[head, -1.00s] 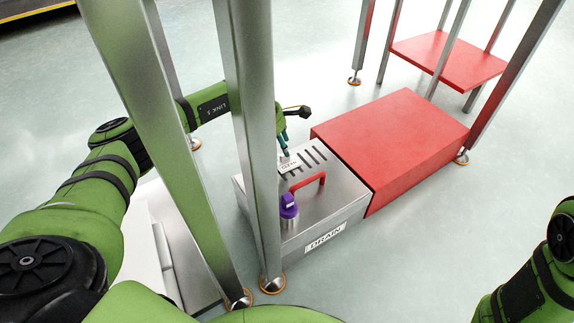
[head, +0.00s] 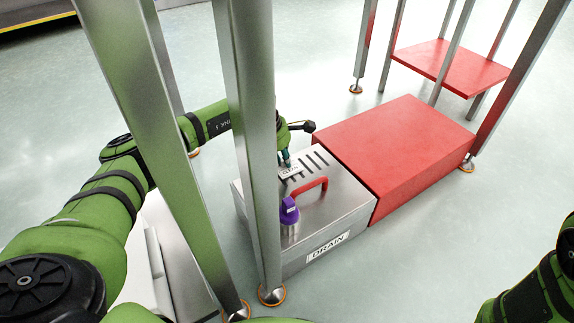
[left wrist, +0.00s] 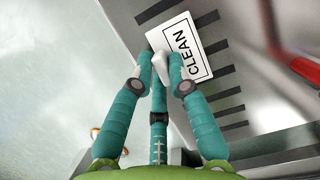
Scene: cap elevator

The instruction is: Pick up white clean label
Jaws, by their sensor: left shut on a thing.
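The white label (left wrist: 190,48) reads CLEAN in black letters inside a black frame. In the left wrist view it lies over the slotted steel top of the drain box, and one edge is between my teal fingers. My left gripper (left wrist: 163,66) is shut on that edge. In the head view the label (head: 289,173) shows small on the box top beside the slots, with my left gripper (head: 286,158) right over it. I cannot tell whether the label still touches the box. My right arm shows at the lower right, but its gripper is out of view.
Steel posts (head: 250,130) stand close in front of my left arm. Pale floor is open around.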

